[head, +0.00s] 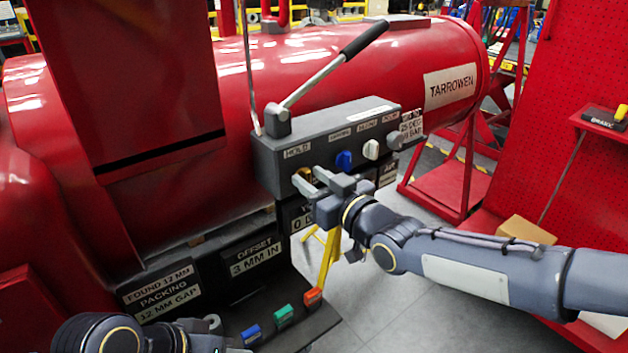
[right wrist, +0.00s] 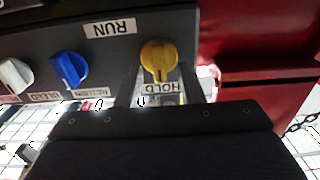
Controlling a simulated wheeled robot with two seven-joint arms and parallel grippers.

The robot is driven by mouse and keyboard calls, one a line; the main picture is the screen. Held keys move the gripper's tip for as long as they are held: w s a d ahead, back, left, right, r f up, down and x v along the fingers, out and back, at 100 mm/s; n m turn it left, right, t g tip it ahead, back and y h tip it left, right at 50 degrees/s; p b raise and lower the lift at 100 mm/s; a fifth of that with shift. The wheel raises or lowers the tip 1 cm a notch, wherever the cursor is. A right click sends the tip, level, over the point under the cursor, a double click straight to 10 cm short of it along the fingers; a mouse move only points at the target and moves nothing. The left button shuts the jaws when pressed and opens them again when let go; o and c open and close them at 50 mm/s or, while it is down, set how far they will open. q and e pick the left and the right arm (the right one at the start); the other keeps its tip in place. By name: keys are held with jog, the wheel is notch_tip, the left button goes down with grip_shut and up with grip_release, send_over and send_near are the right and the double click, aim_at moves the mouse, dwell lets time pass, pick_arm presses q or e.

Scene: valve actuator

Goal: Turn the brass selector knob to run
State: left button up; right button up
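The brass selector knob (right wrist: 159,56) is on the lower left of the grey control box's front face (head: 330,145). In the right wrist view its pointer is toward the HOLD label (right wrist: 162,88), and the RUN label (right wrist: 113,28) is off to one side, upside down. In the head view only a sliver of brass (head: 304,172) shows behind my right gripper (head: 306,178). That gripper is open, its fingers at either side of the knob; I cannot tell whether they touch it. My left gripper (head: 215,328) is low at the bottom edge, partly cut off.
Beside the brass knob are a blue knob (head: 344,160), a white knob (head: 371,149) and a grey one (head: 395,140). A long black-handled lever (head: 335,70) rises from the box. Below is a shelf with blue, green and orange blocks (head: 284,315). A red tank (head: 300,75) stands behind.

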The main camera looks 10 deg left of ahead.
jog(key=shift+c, duration=0.3)
grip_shut()
jog(key=shift+d+f+m, duration=0.1)
jog(key=shift+m, duration=0.2)
jog(key=shift+w+d+f+m+b, duration=0.15)
jog(key=shift+m+b, duration=1.1)
jog(key=shift+m, duration=1.45)
jog(key=shift+w+f+m+b, duration=0.15)
jog(key=shift+m+b, duration=1.15)
jog(key=shift+m, duration=1.4)
jog(key=shift+w+d+f+m+b, duration=0.15)
jog(key=shift+m+b, duration=1.1)
jog(key=shift+m, duration=1.45)
